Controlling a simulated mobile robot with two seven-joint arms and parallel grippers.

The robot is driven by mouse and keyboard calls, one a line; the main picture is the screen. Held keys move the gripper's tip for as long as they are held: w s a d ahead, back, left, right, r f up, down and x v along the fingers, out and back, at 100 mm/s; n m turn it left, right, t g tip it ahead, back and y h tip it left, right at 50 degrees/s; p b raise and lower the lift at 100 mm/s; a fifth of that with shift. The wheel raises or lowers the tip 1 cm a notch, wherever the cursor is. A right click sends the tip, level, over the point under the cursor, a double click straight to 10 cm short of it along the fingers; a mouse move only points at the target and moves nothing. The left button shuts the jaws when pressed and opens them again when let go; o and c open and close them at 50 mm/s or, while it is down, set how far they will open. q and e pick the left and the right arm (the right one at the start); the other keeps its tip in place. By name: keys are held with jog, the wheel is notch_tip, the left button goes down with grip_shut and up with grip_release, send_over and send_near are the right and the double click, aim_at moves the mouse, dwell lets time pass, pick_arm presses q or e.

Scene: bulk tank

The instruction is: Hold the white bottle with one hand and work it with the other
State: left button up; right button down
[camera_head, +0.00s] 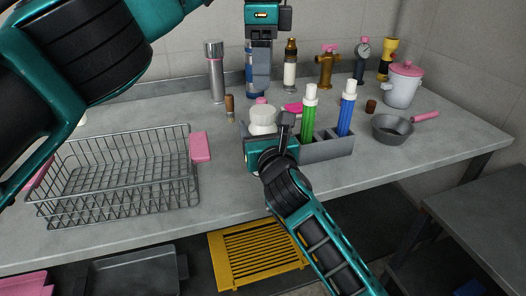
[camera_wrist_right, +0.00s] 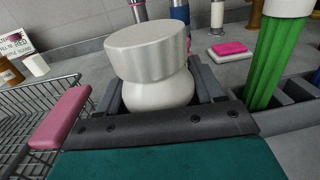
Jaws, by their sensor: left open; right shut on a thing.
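The white bottle (camera_head: 262,116) stands on the grey counter left of the green bottle. It has a wide white cap and a rounded body, filling the middle of the right wrist view (camera_wrist_right: 150,55). My right gripper (camera_head: 268,137) is shut on its body from the front, one finger on each side; the fingers also show in the right wrist view (camera_wrist_right: 160,92). The bottle's lower part is hidden behind the gripper. My left gripper (camera_head: 261,84) points down above and behind the bottle, open and apart from it. Its fingers overlap a blue bottle behind.
A wire basket (camera_head: 120,182) with pink handles stands at the left. Green (camera_head: 308,118) and blue (camera_head: 346,112) bottles sit in a grey rack (camera_head: 328,150) close on the right. A grey pan (camera_head: 392,128) and white pot (camera_head: 402,88) are farther right. A steel flask (camera_head: 216,75) stands behind.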

pick_arm(q)
jog(key=n, duration=0.8)
jog(key=shift+n, duration=0.4)
jog(key=n, duration=2.2)
jog(key=shift+n, duration=0.3)
jog(key=shift+f, duration=0.1)
